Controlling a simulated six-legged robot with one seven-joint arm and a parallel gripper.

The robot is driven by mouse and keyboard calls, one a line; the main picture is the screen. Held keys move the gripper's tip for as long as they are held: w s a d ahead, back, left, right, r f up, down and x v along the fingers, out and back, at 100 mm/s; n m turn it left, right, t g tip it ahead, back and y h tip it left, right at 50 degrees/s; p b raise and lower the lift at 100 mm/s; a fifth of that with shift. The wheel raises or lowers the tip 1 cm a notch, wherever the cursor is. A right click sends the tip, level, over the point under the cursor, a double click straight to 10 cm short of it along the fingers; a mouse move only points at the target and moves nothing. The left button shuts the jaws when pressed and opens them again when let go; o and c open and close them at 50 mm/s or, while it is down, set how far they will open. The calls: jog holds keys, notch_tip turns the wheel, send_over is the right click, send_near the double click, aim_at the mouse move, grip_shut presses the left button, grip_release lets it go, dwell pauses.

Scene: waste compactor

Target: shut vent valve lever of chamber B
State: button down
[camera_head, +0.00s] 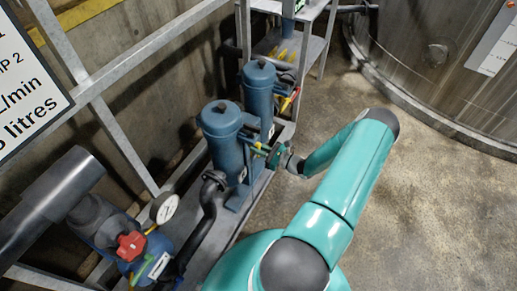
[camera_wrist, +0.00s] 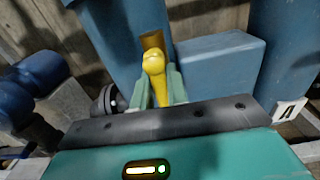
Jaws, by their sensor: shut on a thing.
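A yellow lever (camera_wrist: 153,62) stands between the fingers of my gripper (camera_wrist: 158,90) in the wrist view. My gripper is shut on it. Behind it are a blue chamber body and a blue box (camera_wrist: 218,62). In the head view, my gripper (camera_head: 274,158) is at the right side of the nearer blue chamber (camera_head: 220,125), and the lever is mostly hidden there. A second blue chamber (camera_head: 259,88) stands just behind, with yellow and red handles (camera_head: 289,100) on its right side. I cannot read which chamber is marked B.
A grey metal frame (camera_head: 120,140) runs along the wall at left. A red knob (camera_head: 131,246), a gauge (camera_head: 164,208) and dark pipes (camera_head: 202,225) are at the lower left. A large steel tank (camera_head: 430,60) stands at the upper right. The concrete floor (camera_head: 440,200) at right is clear.

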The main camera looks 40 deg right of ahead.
jog(key=m, duration=0.2)
jog(key=a+m, duration=0.1)
jog(key=m, duration=0.1)
jog(key=shift+s, duration=0.15)
jog(key=m, duration=0.4)
jog(key=r+m, duration=0.1)
jog(key=m, duration=0.4)
jog(key=a+r+m, duration=0.1)
jog(key=m, duration=0.3)
jog(key=shift+s+a+r+m, duration=0.1)
jog(key=shift+s+r+m, duration=0.1)
jog(key=shift+s+m, duration=0.1)
dwell(0.3)
jog(key=c, duration=1.4)
grip_release()
